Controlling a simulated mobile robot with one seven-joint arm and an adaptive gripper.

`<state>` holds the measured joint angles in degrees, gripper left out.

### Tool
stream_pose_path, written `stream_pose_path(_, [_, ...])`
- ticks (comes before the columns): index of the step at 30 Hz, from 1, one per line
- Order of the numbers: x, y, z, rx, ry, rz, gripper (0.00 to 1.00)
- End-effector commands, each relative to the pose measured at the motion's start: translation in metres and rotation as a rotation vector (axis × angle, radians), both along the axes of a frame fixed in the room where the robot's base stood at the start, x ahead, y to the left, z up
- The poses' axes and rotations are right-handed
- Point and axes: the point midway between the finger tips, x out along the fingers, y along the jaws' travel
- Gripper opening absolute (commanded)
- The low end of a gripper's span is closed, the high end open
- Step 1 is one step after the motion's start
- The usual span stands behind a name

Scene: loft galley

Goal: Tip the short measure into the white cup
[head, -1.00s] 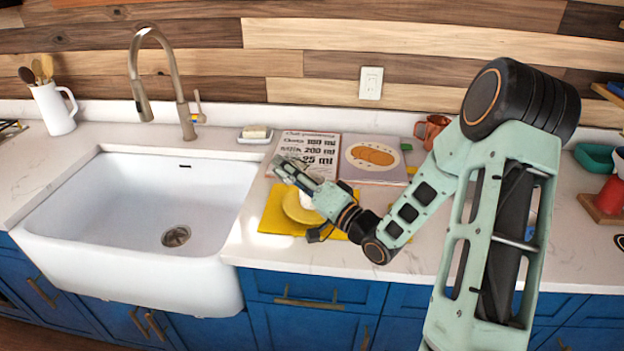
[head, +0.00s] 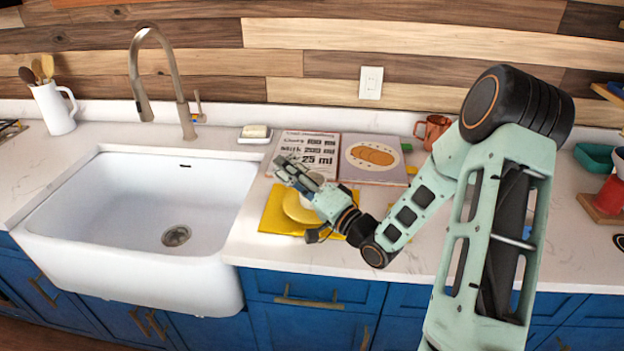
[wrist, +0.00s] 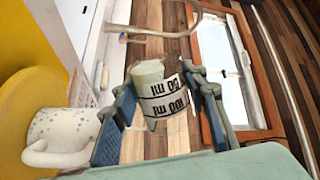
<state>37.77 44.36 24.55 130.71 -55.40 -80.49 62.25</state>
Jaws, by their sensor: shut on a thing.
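My gripper (head: 291,170) is shut on a small measure (wrist: 152,72), which sits between the two finger pads in the wrist view. The measure has a pale greenish end and white bands printed 50 ml and 100 ml, reading upside down in that picture. Its contents and exact tilt cannot be told. The white speckled cup (wrist: 62,130) is beside the measure in the wrist view, apart from it, against a round yellow plate (wrist: 25,75). In the head view my gripper is above and behind the plate (head: 298,209) and partly hides the cup.
A yellow cloth (head: 272,218) lies under the plate. The sink (head: 150,200) is left. A soap dish (head: 255,136) stands by the wall.

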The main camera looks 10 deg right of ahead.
Motion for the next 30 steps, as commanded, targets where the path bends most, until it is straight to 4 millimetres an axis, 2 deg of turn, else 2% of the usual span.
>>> stream_pose_path(30, [0.0014, -0.0027, -0.0019, 0.097, 0.048, 0.001, 0.12])
